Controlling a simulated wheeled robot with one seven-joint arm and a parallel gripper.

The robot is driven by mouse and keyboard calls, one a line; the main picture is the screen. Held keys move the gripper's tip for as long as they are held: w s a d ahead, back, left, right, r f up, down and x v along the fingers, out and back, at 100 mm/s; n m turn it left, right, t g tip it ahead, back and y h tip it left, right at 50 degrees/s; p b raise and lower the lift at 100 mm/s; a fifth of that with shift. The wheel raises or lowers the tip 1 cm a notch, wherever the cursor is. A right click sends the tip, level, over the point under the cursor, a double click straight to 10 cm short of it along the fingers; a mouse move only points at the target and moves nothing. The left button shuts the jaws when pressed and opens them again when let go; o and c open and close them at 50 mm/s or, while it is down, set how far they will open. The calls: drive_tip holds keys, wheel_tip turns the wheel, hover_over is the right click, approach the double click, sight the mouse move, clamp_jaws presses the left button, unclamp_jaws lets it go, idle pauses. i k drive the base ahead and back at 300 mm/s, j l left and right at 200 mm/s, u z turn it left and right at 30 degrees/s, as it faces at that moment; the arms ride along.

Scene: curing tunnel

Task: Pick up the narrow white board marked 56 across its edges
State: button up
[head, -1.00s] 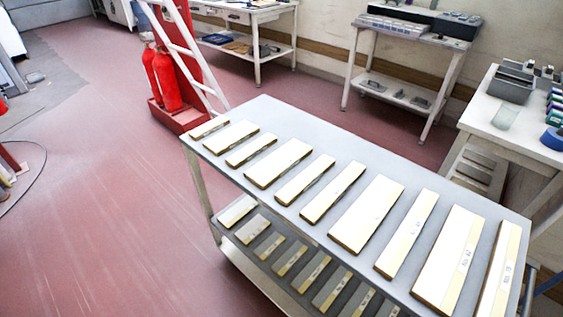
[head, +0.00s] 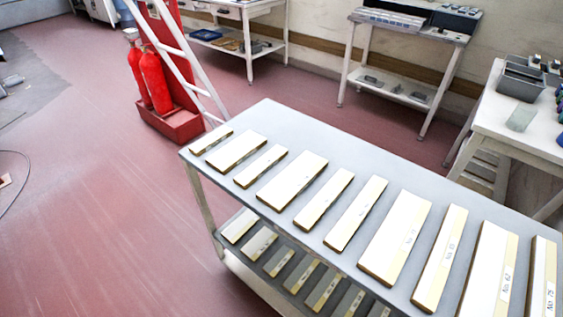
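A row of white boards with tan edges, wide and narrow, lies on the top of a grey trolley table (head: 300,135). The narrow ones include boards at the far left end (head: 211,141), left of the middle (head: 260,166), in the middle (head: 323,197) and just right of it (head: 356,213). Another narrow board (head: 439,258) lies farther right, and one at the right end (head: 543,285) seems marked 75. A wide board (head: 487,272) beside it seems marked 82. I cannot read 56 on any board; several labels are too small. My gripper is not in view.
More boards lie on the trolley's lower shelf (head: 232,262). Red fire extinguishers (head: 153,80) and a white ladder (head: 180,50) stand behind its left end. A white bench (head: 520,137) stands close behind its right end. The red floor (head: 90,190) at left is mostly clear.

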sight(289, 184)
drive_tip(key=i+j+z, duration=0.1)
drive_tip(key=j, duration=0.25)
drive_tip(key=i+j+z, duration=0.15)
drive_tip(key=i+j, duration=0.15)
drive_tip(key=i+j+z, duration=0.1)
drive_tip(key=j, duration=0.4)
drive_tip(key=i+j+z, duration=0.1)
drive_tip(key=j, duration=0.3)
drive_tip(key=i+j+z, duration=0.15)
drive_tip(key=j, duration=0.3)
drive_tip(key=i+j+z, duration=0.1)
drive_tip(key=j, duration=0.3)
drive_tip(key=i, duration=0.1)
